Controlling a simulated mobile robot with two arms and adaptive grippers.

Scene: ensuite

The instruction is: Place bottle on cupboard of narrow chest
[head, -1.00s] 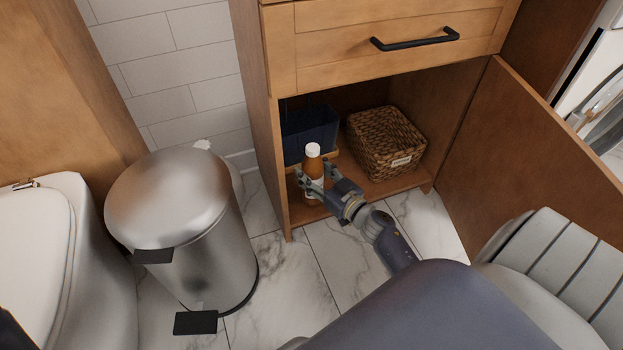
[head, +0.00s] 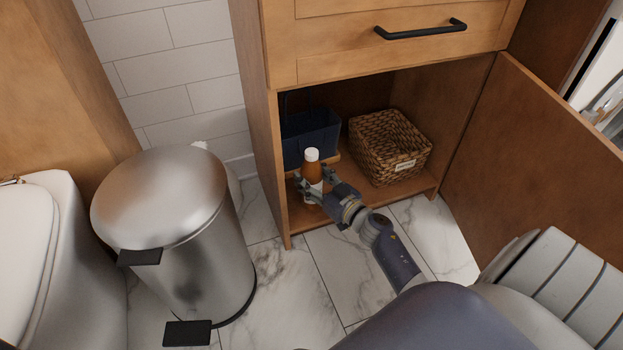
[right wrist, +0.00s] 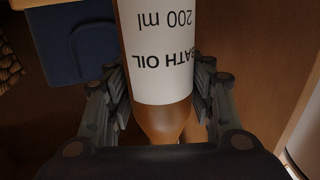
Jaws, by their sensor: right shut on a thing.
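The bottle (head: 312,168) is amber with a white cap and stands upright at the front left of the open cupboard of the narrow chest (head: 262,130). In the right wrist view the bottle (right wrist: 165,60) shows a white label reading "BATH OIL 200 ml", upside down. My right gripper (head: 315,183) is shut on the bottle, with a finger on each side. The right gripper (right wrist: 158,95) hides part of the bottle's lower body, and I cannot tell whether its base touches the cupboard floor (head: 400,190). My left gripper is not in view.
A dark blue bin (head: 308,137) stands behind the bottle, and a wicker basket (head: 388,148) stands to its right. The cupboard door (head: 535,150) is open to the right. A drawer with a black handle (head: 420,30) is above. A metal pedal bin (head: 180,240) stands left.

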